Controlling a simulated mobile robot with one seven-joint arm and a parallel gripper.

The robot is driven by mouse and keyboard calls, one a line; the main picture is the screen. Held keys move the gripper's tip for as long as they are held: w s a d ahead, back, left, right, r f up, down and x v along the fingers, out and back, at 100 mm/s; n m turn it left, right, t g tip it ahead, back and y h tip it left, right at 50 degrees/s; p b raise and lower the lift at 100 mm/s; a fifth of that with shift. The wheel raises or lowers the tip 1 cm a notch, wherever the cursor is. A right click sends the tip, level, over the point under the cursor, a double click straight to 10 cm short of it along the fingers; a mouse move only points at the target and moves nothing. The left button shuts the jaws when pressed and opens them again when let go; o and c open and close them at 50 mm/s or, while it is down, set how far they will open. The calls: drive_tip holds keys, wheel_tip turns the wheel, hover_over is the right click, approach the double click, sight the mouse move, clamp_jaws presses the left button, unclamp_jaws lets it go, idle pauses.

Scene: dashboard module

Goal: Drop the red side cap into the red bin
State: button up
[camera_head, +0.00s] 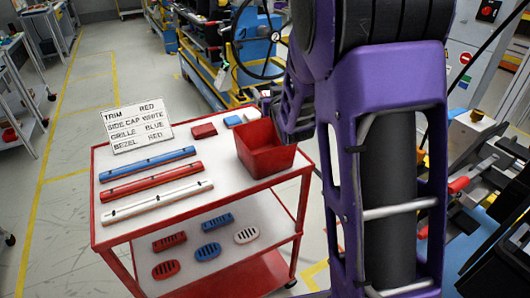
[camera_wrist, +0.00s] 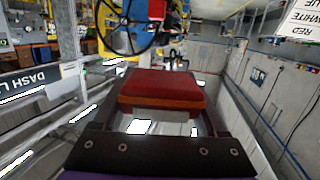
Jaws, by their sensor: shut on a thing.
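My gripper (camera_wrist: 165,100) is shut on a red side cap (camera_wrist: 165,84), a small block with rounded corners, seen between the fingers in the wrist view. In the head view my purple arm covers most of the gripper, and the held cap cannot be made out. The open red bin (camera_head: 262,160) stands at the right end of the red-framed table (camera_head: 222,190), with my wrist close behind and to its right. Another red side cap (camera_head: 203,131) lies on the tabletop left of the bin.
A blue cap (camera_head: 232,121) and a white cap (camera_head: 252,114) lie behind the bin. Blue, red and white trim strips (camera_head: 150,182) lie at the front left. A sign card (camera_head: 137,125) stands at the back left. Slotted grilles and bezels (camera_head: 207,252) lie on the lower shelf.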

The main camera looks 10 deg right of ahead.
wheel_tip(320, 180, down, 5)
drive_tip(key=shift+r+b, duration=0.2)
drive_tip(key=shift+b, duration=0.7)
drive_tip(key=o, duration=1.3)
drive_tip(key=shift+s, duration=0.2)
